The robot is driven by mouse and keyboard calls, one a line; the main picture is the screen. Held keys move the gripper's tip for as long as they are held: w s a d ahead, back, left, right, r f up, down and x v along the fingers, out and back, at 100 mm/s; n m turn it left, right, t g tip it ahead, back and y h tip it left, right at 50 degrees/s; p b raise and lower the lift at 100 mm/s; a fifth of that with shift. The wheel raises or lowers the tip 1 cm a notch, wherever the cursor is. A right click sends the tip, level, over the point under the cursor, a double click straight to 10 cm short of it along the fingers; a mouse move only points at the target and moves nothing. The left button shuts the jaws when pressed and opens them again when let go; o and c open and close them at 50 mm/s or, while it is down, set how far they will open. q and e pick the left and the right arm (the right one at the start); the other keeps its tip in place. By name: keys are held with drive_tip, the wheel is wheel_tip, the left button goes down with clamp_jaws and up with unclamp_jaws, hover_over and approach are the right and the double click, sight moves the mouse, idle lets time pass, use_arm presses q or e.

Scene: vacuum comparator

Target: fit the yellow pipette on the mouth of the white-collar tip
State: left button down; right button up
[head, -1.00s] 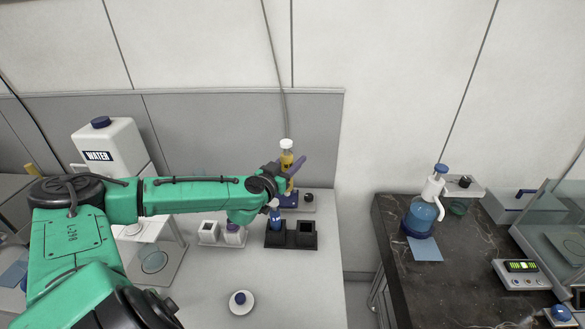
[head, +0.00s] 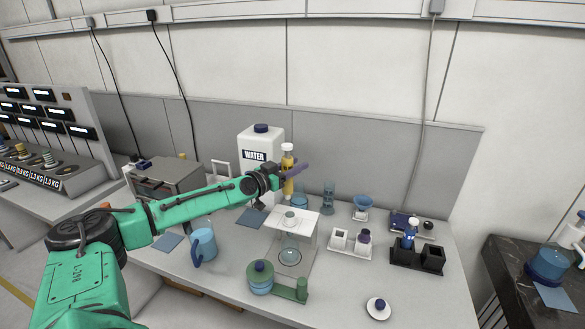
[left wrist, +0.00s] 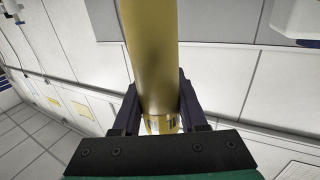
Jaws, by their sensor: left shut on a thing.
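My left gripper (head: 284,180) is shut on the yellow pipette (head: 288,162), a yellow body with a white top. It holds the pipette about upright above the table, in front of the white water container and near the white stand (head: 308,222). In the left wrist view the yellow pipette (left wrist: 155,60) runs up between the two dark fingers (left wrist: 160,108). My right gripper is not in view.
The water container (head: 262,150) stands behind the gripper. A black rack (head: 418,256) and white holder (head: 350,245) stand to the right. The table's front right is mostly clear.

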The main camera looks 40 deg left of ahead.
use_arm(q)
drive_tip(key=f+b, duration=0.2)
drive_tip(key=f, duration=0.1)
drive_tip(key=f+b, duration=0.1)
drive_tip(key=shift+w+d+f, duration=0.25)
drive_tip(key=shift+w+f, duration=0.05)
drive_tip(key=shift+f, duration=0.1)
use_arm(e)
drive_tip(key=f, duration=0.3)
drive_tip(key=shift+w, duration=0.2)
use_arm(q)
drive_tip(key=shift+s, duration=0.1)
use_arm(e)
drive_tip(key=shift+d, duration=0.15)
use_arm(q)
drive_tip(key=shift+p, duration=0.45)
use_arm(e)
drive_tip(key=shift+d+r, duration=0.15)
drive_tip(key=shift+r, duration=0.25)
use_arm(q)
drive_tip(key=shift+f, duration=0.1)
